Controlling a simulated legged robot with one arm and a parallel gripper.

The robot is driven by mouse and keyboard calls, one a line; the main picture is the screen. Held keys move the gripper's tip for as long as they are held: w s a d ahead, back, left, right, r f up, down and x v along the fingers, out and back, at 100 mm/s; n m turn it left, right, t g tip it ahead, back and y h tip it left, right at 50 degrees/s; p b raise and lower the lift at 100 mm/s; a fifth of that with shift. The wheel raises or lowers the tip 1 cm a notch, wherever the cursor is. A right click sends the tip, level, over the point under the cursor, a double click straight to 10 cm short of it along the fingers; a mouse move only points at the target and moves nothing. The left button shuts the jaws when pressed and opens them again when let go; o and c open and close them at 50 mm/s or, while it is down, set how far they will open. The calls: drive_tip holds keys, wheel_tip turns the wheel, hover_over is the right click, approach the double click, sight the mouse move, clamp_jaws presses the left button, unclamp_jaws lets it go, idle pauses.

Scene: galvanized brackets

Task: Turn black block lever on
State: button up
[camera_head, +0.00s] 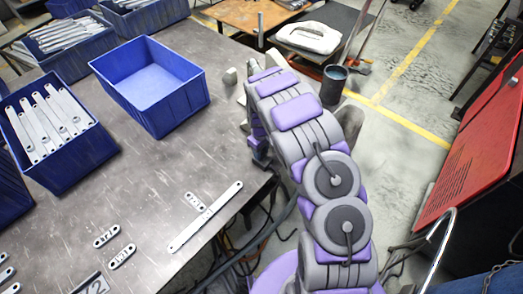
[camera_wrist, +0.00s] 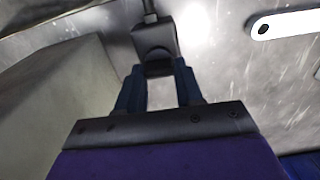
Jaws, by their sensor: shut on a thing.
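The black block lever (camera_wrist: 154,38) shows in the wrist view as a dark block with a thin dark stem running up to the top edge. My gripper (camera_wrist: 158,72) has its two blue fingers shut on the lower end of this block. A small gap shows between the fingers below the block. In the head view my purple and grey arm reaches over the right edge of the table and hides the lever. Only a dark part of my gripper (camera_head: 259,150) shows there, at the table edge.
The metal table (camera_head: 150,165) holds an empty blue bin (camera_head: 190,108), a blue bin of brackets (camera_head: 80,165) and several loose brackets (camera_head: 207,216). A beige block (camera_wrist: 55,105) stands close left of my gripper. A dark cup (camera_head: 333,84) is right of my arm.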

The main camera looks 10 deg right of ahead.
drive_tip(key=shift+a+m, duration=0.35)
drive_tip(key=shift+m, duration=0.05)
drive_tip(key=shift+a+r+m+p, duration=0.1)
drive_tip(key=shift+m+p, duration=0.5)
drive_tip(key=shift+m, duration=0.1)
drive_tip(key=m, duration=0.1)
drive_tip(key=m+p, duration=0.1)
drive_tip(key=m, duration=0.1)
drive_tip(key=shift+d+m, duration=0.3)
drive_tip(key=m, duration=0.2)
drive_tip(key=shift+a+m, duration=0.1)
drive_tip(key=shift+m, duration=0.3)
drive_tip(key=m, duration=0.4)
drive_tip(key=shift+m, duration=2.5)
drive_tip(key=shift+w, duration=0.1)
drive_tip(key=o, duration=1.1)
drive_tip(key=shift+c, duration=0.2)
